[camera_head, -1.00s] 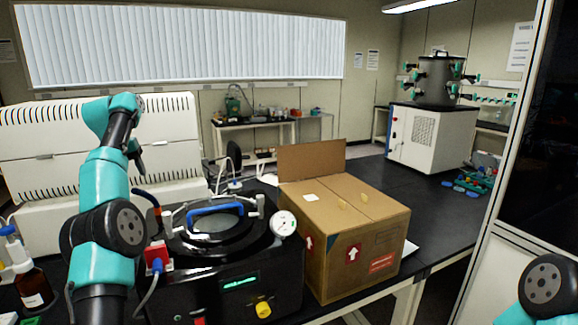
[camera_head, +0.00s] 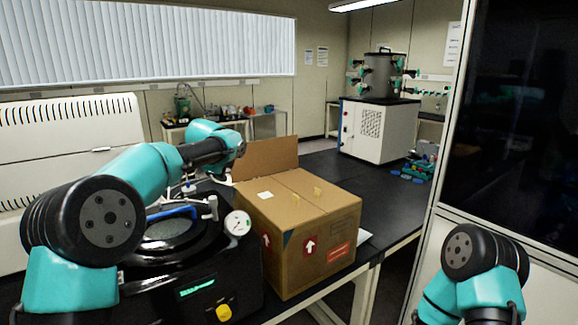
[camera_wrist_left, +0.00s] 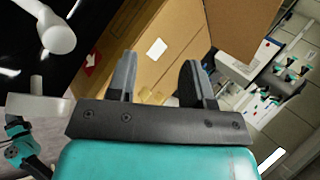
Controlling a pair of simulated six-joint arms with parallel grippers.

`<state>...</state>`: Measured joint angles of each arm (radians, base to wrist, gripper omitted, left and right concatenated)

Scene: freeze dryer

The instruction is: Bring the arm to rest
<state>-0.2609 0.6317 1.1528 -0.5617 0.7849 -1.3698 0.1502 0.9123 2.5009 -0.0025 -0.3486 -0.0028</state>
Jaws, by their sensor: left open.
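My left arm reaches in from the left in the head view, bent over the black lidded machine, with its wrist near the back left of the cardboard box. My left gripper (camera_wrist_left: 158,80) shows in the left wrist view with its two dark fingers apart and nothing between them. The cardboard box (camera_wrist_left: 170,35) lies beyond the fingers there. In the head view the left fingertips are hidden. My right arm shows only as a folded part at the lower right of the head view; its gripper is out of view.
The cardboard box (camera_head: 315,205) stands on the black bench with one flap up. Beside it is the black machine (camera_head: 200,285) with a blue handle and a gauge (camera_head: 238,223). A white freeze dryer (camera_head: 378,130) stands at the back.

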